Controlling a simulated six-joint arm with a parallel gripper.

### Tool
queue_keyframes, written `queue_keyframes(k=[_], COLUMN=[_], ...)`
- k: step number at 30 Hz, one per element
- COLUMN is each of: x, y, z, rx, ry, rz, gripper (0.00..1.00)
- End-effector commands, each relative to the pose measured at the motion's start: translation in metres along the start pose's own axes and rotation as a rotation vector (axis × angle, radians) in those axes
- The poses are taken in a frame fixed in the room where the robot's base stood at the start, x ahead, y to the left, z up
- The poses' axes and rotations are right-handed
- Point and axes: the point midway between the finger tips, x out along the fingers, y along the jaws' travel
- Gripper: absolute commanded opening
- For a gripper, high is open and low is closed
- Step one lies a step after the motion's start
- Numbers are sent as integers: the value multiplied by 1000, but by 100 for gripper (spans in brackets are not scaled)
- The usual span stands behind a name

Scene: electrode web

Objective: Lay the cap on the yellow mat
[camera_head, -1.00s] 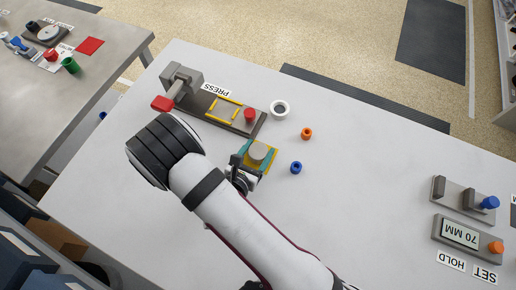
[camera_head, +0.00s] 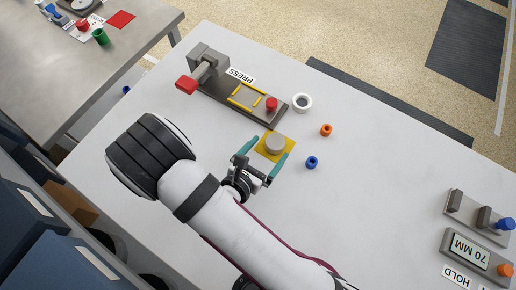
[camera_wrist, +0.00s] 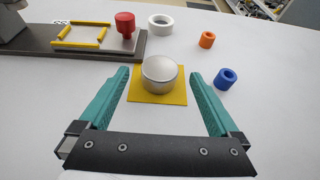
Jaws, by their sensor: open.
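The cap (camera_head: 275,144) is a round, light grey disc-like piece. It lies on the yellow mat (camera_head: 260,150), a small flat square on the white table. In the wrist view the cap (camera_wrist: 159,71) rests on the mat (camera_wrist: 157,97), with yellow showing around its near side. My gripper (camera_head: 262,163) has teal fingers and is open. In the wrist view its fingertips (camera_wrist: 160,72) stand wide apart, left and right of the cap, touching nothing that I can see.
The press (camera_head: 235,85) with its red knob (camera_head: 271,104) stands behind the mat. A white ring (camera_head: 302,103), an orange ring (camera_head: 326,130) and a blue ring (camera_head: 312,162) lie to the right. The table between is clear.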

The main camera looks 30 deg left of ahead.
Motion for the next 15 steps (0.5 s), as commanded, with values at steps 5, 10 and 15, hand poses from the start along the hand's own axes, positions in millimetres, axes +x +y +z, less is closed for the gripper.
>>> queue_keyframes(k=[5, 10, 15], x=[-46, -68, -68], y=[1, 0, -4], z=[0, 0, 4], rx=[0, 0, 24], ry=[0, 0, 0], rz=[7, 2, -22], gripper=[98, 98, 98])
